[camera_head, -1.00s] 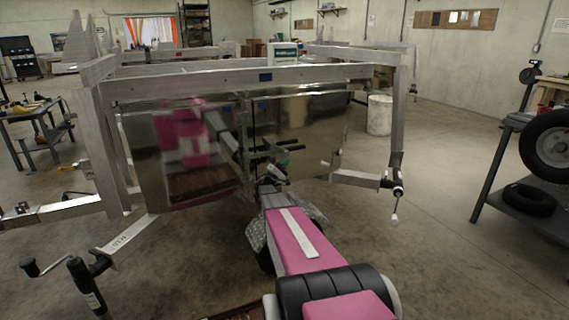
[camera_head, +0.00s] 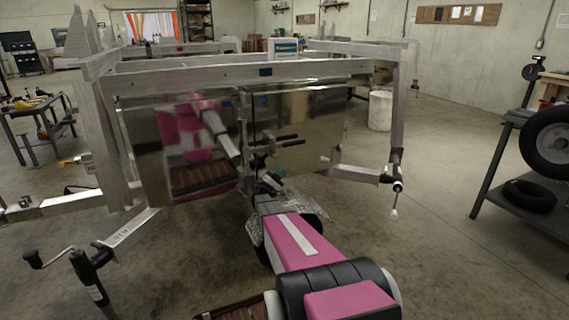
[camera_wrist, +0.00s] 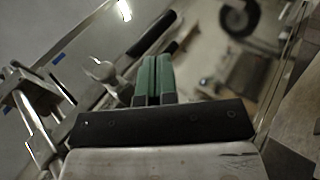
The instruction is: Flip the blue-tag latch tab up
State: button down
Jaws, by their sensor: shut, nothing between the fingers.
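The aluminium trailer (camera_head: 200,85) stands in front of me with a shiny panel below its top rail. Dark latch bars (camera_head: 290,140) stick out from the middle of the panel; a black-gripped bar (camera_wrist: 155,35) also shows in the wrist view. I cannot make out which piece is the blue-tag latch tab. My gripper (camera_head: 273,180) is below the dark bars, close in front of the panel. In the wrist view its green fingers (camera_wrist: 152,75) are together and empty, apparently apart from the black-gripped bar.
A trailer jack with a crank (camera_head: 85,270) stands at the front left, and another jack (camera_head: 397,185) at the right. A dark shelf with tires (camera_head: 530,195) is at the far right. A workbench (camera_head: 40,115) is at the left. Open floor lies between the trailer and shelf.

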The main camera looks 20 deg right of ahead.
jog(key=f, duration=0.1)
jog(key=a+f, duration=0.1)
jog(key=f, duration=0.1)
jog(key=s+a+f, duration=0.1)
jog(key=f, duration=0.1)
jog(key=shift+f, duration=0.1)
jog(key=m+g+y, duration=0.2)
jog(key=g+y, duration=0.1)
jog(key=y, duration=0.1)
send_near(275, 150)
jog(key=s+d+f, duration=0.2)
jog(key=s+f, duration=0.2)
jog(key=a+r+y, duration=0.5)
jog(key=a+r, duration=0.2)
jog(key=a, duration=0.3)
jog(key=shift+s+a, duration=0.15)
jog(key=shift+s, duration=0.15)
jog(key=x, duration=1.4)
jog(key=shift+f, duration=0.1)
